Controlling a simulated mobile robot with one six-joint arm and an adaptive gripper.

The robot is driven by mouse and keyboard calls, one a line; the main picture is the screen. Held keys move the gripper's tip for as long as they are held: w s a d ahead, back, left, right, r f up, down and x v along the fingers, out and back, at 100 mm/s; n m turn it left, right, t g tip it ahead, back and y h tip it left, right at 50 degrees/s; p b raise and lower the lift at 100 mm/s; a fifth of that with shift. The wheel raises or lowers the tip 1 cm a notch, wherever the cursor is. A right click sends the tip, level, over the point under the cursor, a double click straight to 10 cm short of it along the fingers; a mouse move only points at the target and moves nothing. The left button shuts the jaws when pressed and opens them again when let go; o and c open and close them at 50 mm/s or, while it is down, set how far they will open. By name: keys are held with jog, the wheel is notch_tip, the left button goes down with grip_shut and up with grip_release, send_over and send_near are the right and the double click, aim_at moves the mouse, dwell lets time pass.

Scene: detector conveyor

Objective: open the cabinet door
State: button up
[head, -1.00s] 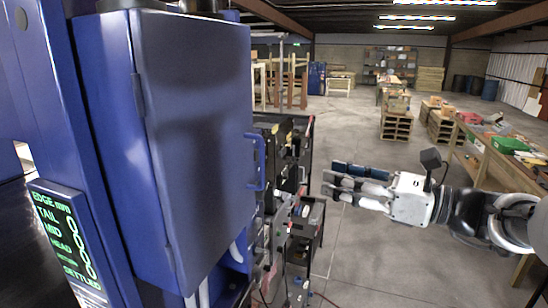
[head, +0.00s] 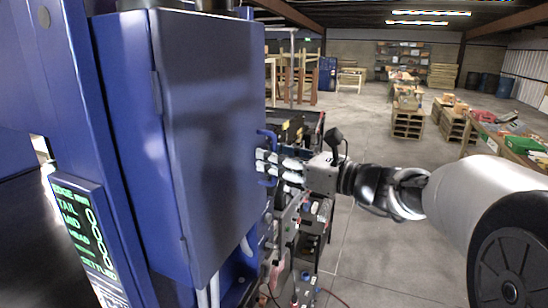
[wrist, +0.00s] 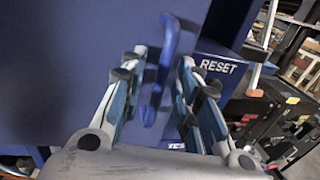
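The blue cabinet door (head: 212,140) stands closed on the left of the head view. Its blue bar handle (head: 271,137) is upright near the door's right edge. In the wrist view the handle (wrist: 164,75) lies between my two fingers, slightly tilted. My gripper (wrist: 163,58) is open, with one finger on each side of the handle and a visible gap to each. In the head view my gripper (head: 264,161) reaches the handle from the right. Contact with the door surface cannot be told.
A display panel (head: 87,236) with green text is left of the door. A blue block marked RESET (wrist: 218,67) sits right of the fingers. A dark rack (head: 312,230) with equipment stands behind and below my gripper. The floor (head: 380,255) to the right is open.

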jog(key=shift+w+a, duration=0.1)
jog(key=shift+c, duration=0.2)
grip_shut()
dwell(0.6)
